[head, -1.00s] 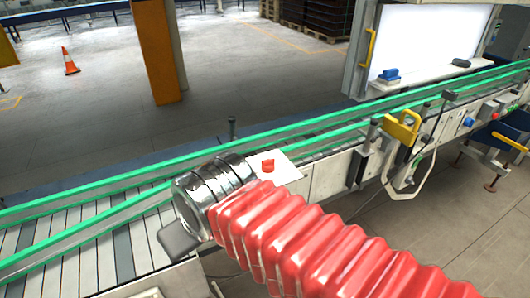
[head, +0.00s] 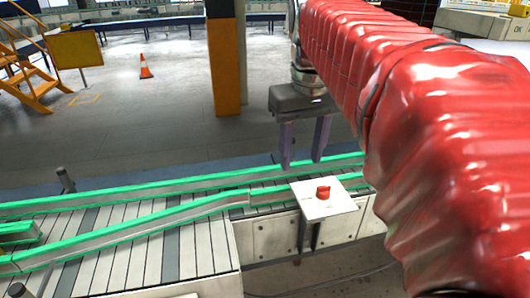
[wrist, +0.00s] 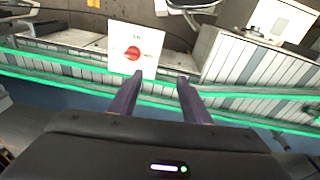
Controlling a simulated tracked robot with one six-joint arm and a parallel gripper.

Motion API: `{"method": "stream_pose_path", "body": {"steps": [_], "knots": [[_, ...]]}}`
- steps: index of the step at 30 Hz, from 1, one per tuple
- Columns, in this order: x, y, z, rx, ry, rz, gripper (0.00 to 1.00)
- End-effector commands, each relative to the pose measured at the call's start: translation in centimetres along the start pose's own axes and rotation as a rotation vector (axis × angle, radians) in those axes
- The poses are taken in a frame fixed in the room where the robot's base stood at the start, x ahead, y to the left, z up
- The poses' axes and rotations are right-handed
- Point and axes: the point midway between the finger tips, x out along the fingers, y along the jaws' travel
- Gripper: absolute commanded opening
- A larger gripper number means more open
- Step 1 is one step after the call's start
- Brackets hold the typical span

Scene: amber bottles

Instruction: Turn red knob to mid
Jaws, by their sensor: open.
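The red knob (head: 323,192) sits on a white square plate (head: 340,207) at the near side of the conveyor. In the wrist view the knob (wrist: 132,54) is on its plate (wrist: 150,42), which bears small dark marks too small to read. My gripper (head: 303,164) is open and empty, its two dark fingers pointing down. In the head view it appears above and beyond the knob. In the wrist view the fingertips (wrist: 160,76) are apart, with the knob ahead and to the left. I see no contact with the knob.
The conveyor's green rails (head: 140,190) run across the foreground. An orange post (head: 224,70) and a traffic cone (head: 146,67) stand on the floor behind. Yellow steps (head: 28,75) are at the far left. Open floor lies beyond the conveyor.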

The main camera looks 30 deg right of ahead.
Motion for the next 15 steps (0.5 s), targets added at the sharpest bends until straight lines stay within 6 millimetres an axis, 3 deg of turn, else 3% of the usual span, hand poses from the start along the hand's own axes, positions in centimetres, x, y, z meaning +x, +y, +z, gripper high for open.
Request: {"method": "stream_pose_path", "body": {"steps": [1,6,10,15], "knots": [[-0.7,1.7,-0.5,0.022,-0.027,-0.002,0.44],[-2.8,5.5,-1.1,0.061,-0.097,-0.018,0.44],[-3.5,6.9,-1.1,0.075,-0.123,-0.026,0.44],[-3.7,7.2,-1.1,0.076,-0.128,-0.028,0.44]]}}
